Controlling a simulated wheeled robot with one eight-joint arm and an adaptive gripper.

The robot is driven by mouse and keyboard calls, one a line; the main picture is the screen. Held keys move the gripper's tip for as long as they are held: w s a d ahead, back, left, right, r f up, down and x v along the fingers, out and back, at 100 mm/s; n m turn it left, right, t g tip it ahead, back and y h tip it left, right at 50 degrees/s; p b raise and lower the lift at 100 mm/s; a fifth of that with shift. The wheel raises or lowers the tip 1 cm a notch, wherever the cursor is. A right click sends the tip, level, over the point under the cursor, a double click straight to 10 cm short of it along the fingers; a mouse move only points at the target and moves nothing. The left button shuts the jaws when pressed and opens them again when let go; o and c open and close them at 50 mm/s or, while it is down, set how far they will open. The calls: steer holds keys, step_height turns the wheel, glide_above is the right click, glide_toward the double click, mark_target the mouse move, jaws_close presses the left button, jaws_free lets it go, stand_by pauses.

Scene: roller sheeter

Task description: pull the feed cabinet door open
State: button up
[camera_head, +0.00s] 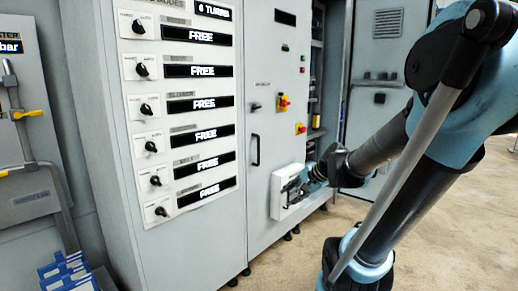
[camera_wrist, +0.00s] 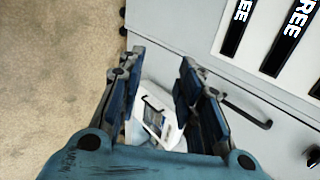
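A grey cabinet door (camera_head: 270,100) carries a black vertical bar handle (camera_head: 255,150) near its left side. I cannot read a label that names it the feed cabinet. The handle also shows in the wrist view (camera_wrist: 247,115), to the right of my gripper and outside its fingers. My gripper (camera_head: 300,184) is low in front of the cabinet, right of and below the handle. In the wrist view my gripper (camera_wrist: 161,62) has its fingers apart, with nothing held between them. The door looks closed on its handle side.
A white box (camera_head: 284,205) sits low on the cabinet front, behind my gripper. A panel of black knobs and "FREE" displays (camera_head: 185,110) is left of the handle. Another door (camera_head: 385,90) stands open at right, beside shelves. Beige floor (camera_head: 300,260) is clear in front.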

steer(key=w+a+r+m+t+y, duration=0.2)
steer(key=w+r+m+t+y, duration=0.15)
steer(key=w+m, duration=0.7)
steer(key=w+a+r+m+t+y, duration=0.2)
steer(key=w+r+m+t, duration=0.3)
steer(key=w+m, duration=0.55)
steer(key=shift+n+g, duration=0.25)
steer(key=shift+n, duration=0.65)
steer(key=x, duration=1.2)
steer(key=w+d+x, duration=0.1)
steer(key=x, duration=0.5)
steer(key=shift+w+a+f, duration=0.15)
steer(key=shift+w+f, duration=0.1)
steer(key=shift+w, duration=0.05)
